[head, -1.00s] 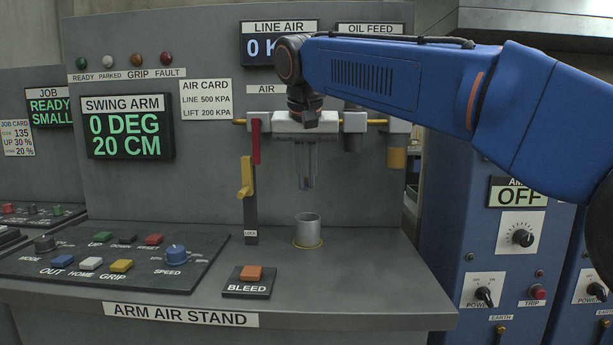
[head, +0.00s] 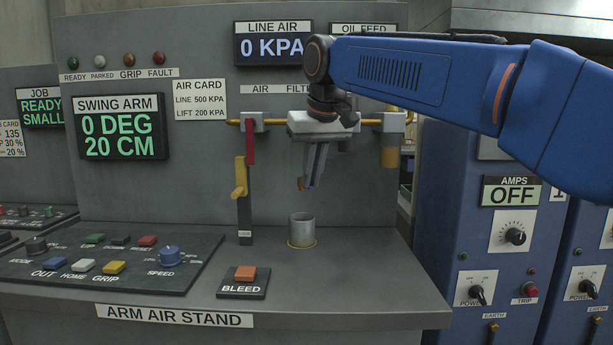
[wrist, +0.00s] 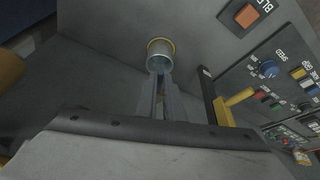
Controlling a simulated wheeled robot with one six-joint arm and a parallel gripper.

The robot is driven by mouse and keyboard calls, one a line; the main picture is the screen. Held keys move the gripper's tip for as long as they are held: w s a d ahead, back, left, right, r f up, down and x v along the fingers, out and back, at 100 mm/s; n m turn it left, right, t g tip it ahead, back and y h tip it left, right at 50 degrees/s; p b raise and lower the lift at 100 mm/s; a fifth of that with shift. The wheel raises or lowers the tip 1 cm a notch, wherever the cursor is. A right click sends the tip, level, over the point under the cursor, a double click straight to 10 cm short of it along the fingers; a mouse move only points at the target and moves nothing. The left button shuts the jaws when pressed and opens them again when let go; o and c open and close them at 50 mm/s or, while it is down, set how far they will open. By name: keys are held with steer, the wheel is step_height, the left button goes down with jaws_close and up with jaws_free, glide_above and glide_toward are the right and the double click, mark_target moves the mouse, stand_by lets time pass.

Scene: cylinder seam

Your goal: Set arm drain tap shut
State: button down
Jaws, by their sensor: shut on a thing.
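My gripper (head: 308,182) hangs in front of the air filter, above the metal cup, with its long grey fingers pointing down and tilted. Its fingers are shut on a small brass-coloured piece (head: 301,184), which seems to be the drain tap and is mostly hidden. Which way the tap is set cannot be told. The grey cup (head: 302,231) stands upright below, apart from the fingertips. In the wrist view the fingers (wrist: 161,85) are close together and the cup (wrist: 159,48) shows just beyond them. The filter body is largely hidden behind my gripper.
A yellow handle (head: 240,178) and a red lever (head: 250,143) stand left of my gripper. The line air display (head: 271,46) reads 0 KPA. The BLEED button (head: 245,274) is on the stand's top. The top right of the cup is clear.

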steer(key=shift+w+d+n+y, duration=0.2)
steer(key=shift+d+n+y, duration=0.15)
steer(key=shift+n, duration=0.35)
steer(key=c, duration=1.9)
jaws_free()
steer(key=shift+o, duration=0.2)
steer(key=v, duration=1.7)
steer(key=shift+r, duration=0.3)
steer(key=shift+w, duration=0.1)
